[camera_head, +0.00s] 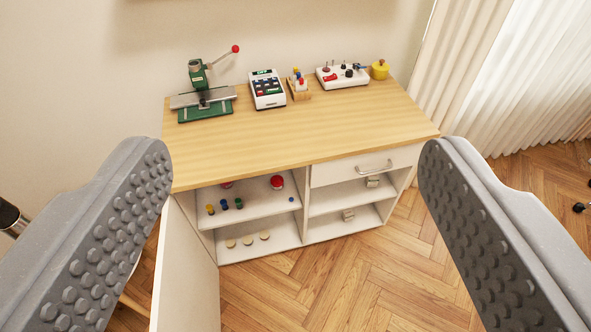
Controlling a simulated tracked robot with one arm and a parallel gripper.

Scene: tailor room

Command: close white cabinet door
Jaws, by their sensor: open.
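The white cabinet (258,250) stands against the wall under a wooden top (300,130). Its white door (186,275) is open, swung out toward me from the cabinet's left side, and shows at the lower left. The left bay behind it is exposed, with shelves holding small items. My gripper (293,165) is open and empty, its two grey studded fingers wide apart at the left and right of the view. The fingers appear nearer to me than the cabinet. The left finger hides part of the area left of the door. The door's lower end is cut off by the frame.
On the top stand a green press (204,100), a card terminal (267,90), a white control box (341,76) and a yellow pot (380,69). A drawer (365,166) at the right is shut. Wooden floor (340,285) in front is clear. Curtains (510,80) hang at the right.

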